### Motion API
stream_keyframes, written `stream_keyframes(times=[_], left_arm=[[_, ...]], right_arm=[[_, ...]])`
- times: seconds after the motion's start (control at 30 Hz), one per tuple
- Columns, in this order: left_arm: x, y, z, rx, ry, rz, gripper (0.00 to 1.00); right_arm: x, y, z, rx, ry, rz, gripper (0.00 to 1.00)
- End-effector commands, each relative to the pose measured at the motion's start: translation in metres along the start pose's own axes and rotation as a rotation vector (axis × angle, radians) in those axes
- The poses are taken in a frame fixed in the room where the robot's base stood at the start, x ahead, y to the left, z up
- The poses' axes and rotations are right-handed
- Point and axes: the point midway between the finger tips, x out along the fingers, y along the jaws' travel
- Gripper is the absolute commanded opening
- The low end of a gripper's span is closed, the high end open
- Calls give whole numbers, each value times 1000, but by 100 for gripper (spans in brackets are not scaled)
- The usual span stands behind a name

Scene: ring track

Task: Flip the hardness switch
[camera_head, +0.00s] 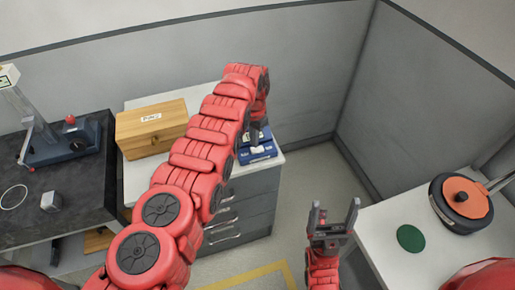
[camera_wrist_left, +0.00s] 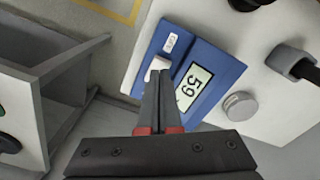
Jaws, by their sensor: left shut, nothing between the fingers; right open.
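A blue device (camera_head: 258,153) stands on the white top of the drawer cabinet, partly hidden by my left arm. In the left wrist view the blue device (camera_wrist_left: 222,66) shows a display (camera_wrist_left: 193,86) reading 59, with part of it covered by a finger. A white switch (camera_wrist_left: 157,66) sits beside the display, near a small white label (camera_wrist_left: 171,42). My left gripper (camera_wrist_left: 160,76) is shut and empty, its tips at the switch; I cannot tell whether they touch it. My right gripper (camera_head: 333,207) is open and empty, away from the device.
A wooden box (camera_head: 152,127) stands left of the device on the cabinet (camera_head: 240,210). A round silver piece (camera_wrist_left: 239,106) lies beside the device. A dark table (camera_head: 80,190) is at left. A white table (camera_head: 385,235) with a round black-and-orange object (camera_head: 462,200) is at right.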

Motion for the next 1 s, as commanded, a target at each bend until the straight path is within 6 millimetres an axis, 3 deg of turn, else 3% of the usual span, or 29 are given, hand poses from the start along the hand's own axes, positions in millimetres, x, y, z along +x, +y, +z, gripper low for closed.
stream_keyframes(times=[1.0], left_arm=[[16, 0, 0, 0, 0, 0, 0]], right_arm=[[-16, -1, 3, 0, 0, 0, 84]])
